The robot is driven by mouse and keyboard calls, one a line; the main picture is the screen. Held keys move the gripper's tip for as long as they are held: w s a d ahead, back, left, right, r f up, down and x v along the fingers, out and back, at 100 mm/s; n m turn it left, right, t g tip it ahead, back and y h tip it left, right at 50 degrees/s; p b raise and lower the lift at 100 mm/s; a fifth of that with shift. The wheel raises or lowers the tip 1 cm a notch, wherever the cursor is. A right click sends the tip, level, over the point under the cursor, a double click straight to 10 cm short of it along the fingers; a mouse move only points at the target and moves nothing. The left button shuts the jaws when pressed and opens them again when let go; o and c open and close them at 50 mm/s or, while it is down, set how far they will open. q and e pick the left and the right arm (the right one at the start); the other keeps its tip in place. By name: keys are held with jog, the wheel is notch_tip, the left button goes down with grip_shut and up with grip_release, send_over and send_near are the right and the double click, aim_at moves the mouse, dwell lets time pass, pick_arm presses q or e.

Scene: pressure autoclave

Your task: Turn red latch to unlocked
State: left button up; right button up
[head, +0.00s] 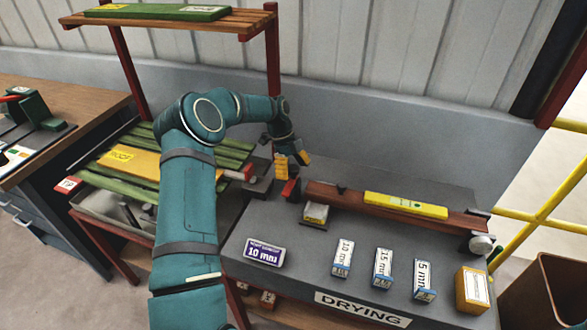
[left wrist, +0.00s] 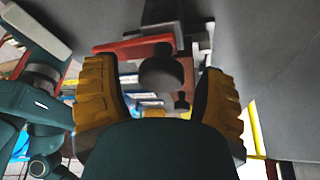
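A small red part (head: 291,188), which looks like the red latch, sits at the left end of a brown wooden bar on the grey bench. My left gripper (head: 292,165) is just above it, with its yellow fingers pointing down. In the left wrist view the left gripper (left wrist: 158,100) is open, its fingers well apart. A dark round knob (left wrist: 160,73) shows between them, with a red bar (left wrist: 122,50) behind it. I cannot tell whether the fingers touch anything. The lower part of the latch is partly hidden. My right gripper is not in view.
A yellow-green level (head: 405,205) lies along the wooden bar. Several small labelled boxes, including a purple-and-white 10 mm box (head: 264,253), stand on the front of the DRYING bench (head: 300,275). A slatted green rack (head: 180,150) is at left. A wooden shelf (head: 170,20) stands above it.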

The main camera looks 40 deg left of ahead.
pick_arm(q)
jog(key=shift+a+r, duration=0.1)
jog(key=shift+r, duration=0.05)
jog(key=v, duration=1.2)
dwell(0.3)
